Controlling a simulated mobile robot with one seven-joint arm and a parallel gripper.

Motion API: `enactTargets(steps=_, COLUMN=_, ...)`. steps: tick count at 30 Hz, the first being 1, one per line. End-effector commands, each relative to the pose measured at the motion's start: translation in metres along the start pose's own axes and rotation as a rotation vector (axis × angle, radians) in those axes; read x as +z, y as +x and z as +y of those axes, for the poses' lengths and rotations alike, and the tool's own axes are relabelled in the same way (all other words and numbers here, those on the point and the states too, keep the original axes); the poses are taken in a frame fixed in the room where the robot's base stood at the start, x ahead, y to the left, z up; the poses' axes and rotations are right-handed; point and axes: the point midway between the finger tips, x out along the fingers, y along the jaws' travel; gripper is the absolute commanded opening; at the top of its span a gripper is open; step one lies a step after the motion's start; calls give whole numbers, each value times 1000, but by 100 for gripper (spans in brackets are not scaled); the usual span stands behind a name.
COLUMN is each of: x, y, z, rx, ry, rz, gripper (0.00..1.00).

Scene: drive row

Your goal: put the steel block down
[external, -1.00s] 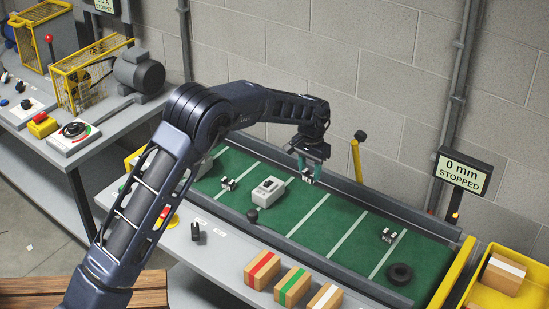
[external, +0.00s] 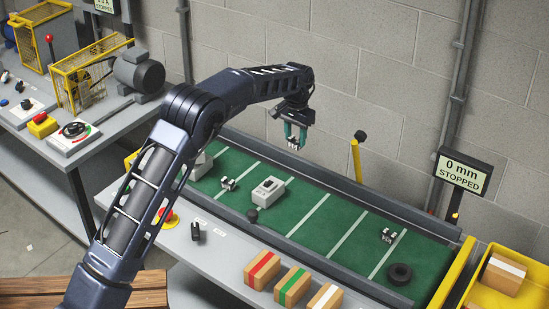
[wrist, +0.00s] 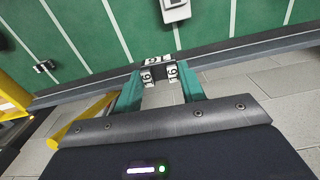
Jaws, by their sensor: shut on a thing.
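My gripper (external: 292,136) is shut on a small steel block (external: 293,145) with white number labels and holds it up in the air. In the external view it appears above the far side of the green belt (external: 318,222), with clear air below. In the wrist view the block (wrist: 155,74) sits between the two teal fingertips (wrist: 158,80), seen against the belt's dark rail. The fingers cover parts of its sides.
On the belt are a grey box (external: 268,192), two similar small blocks (external: 228,184) (external: 389,236) and a black ring (external: 400,274). A yellow post (external: 356,160) stands at the far rail. Striped cartons (external: 294,287) line the near edge.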

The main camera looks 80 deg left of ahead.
Motion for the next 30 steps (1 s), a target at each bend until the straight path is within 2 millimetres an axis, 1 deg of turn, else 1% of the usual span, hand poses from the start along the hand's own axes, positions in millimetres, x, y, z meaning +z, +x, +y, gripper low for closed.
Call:
enactTargets(steps=1, x=-9, y=6, z=-24, rx=-1, ry=-7, rz=1, gripper=10)
enactTargets(steps=5, x=-27, y=15, z=-77, rx=-2, ry=-12, rz=0, gripper=10)
enactTargets(steps=6, x=-31, y=18, z=-94, rx=-2, ry=-13, rz=1, gripper=10)
enactTargets(steps=8, x=-36, y=24, z=-119, rx=-3, ry=-16, rz=0, gripper=10)
enactTargets(steps=9, x=-38, y=28, z=-136, rx=-3, ry=-17, rz=-1, gripper=10)
enactTargets(steps=11, x=-42, y=33, z=-161, rx=-3, ry=-19, rz=0, gripper=10)
enactTargets(steps=12, x=-43, y=36, z=-178, rx=-3, ry=-21, rz=0, gripper=10)
enactTargets(steps=13, x=-44, y=39, z=-191, rx=-3, ry=-22, rz=0, gripper=10)
enactTargets(steps=19, x=-40, y=59, z=-277, rx=-2, ry=-28, rz=0, gripper=10)
enactTargets(steps=21, x=-35, y=67, z=-306, rx=-1, ry=-31, rz=-1, gripper=10)
enactTargets(steps=23, x=-30, y=73, z=-331, rx=-1, ry=-32, rz=0, gripper=10)
enactTargets(steps=24, x=-26, y=77, z=-348, rx=0, ry=-35, rz=0, gripper=10)
enactTargets(steps=27, x=-15, y=87, z=-383, rx=1, ry=-37, rz=0, gripper=10)
enactTargets(steps=30, x=-4, y=94, z=-412, rx=2, ry=-38, rz=1, gripper=10)
